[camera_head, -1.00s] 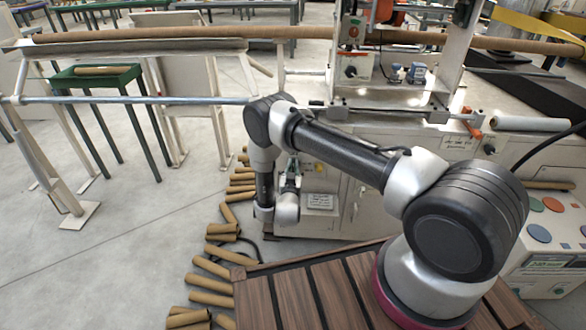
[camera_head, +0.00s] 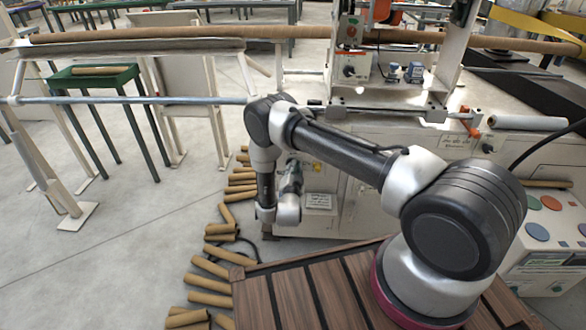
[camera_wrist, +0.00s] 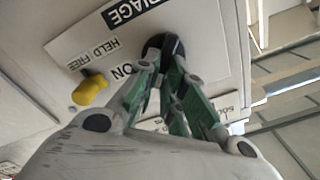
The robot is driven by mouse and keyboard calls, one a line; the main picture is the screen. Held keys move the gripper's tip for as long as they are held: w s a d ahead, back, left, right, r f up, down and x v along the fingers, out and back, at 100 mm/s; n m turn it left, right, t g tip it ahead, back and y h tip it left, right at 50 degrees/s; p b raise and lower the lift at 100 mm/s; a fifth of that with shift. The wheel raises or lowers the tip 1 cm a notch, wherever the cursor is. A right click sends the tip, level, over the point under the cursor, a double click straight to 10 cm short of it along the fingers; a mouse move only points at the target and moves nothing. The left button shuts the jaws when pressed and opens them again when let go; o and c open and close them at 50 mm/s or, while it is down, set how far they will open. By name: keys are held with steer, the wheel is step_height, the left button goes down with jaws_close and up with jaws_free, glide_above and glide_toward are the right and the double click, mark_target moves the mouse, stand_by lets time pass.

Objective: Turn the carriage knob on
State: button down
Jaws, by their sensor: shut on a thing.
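In the wrist view, the black carriage knob (camera_wrist: 165,43) sits on the white machine panel beside a black label ending in "RIAGE". "ON" and "HELD FREE" labels lie close to it. My gripper (camera_wrist: 163,62), with green and grey fingers, is shut on this knob; the fingertips hide part of it, and I cannot tell its exact setting. In the head view, my gripper (camera_head: 292,168) is at the front of the machine cabinet, partly hidden by my own arm. The knob cannot be made out there.
A yellow knob (camera_wrist: 90,90) stands out from the panel near the "HELD FREE" label. Cardboard tubes (camera_head: 209,267) lie in a row on the floor left of the wooden deck (camera_head: 270,300). Open floor lies further left.

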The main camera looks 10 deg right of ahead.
steer(key=shift+s+d+f+m, duration=0.1)
steer(key=shift+f+m, duration=0.1)
steer(key=shift+m, duration=1.45)
steer(key=shift+d+f+m, duration=0.1)
steer(key=shift+f+m, duration=0.1)
steer(key=shift+m, duration=1.4)
steer(key=shift+s+d+f+m, duration=0.1)
steer(key=shift+f+m, duration=0.1)
steer(key=shift+m, duration=1.45)
steer(key=c, duration=1.5)
jaws_free()
steer(key=v, duration=1.2)
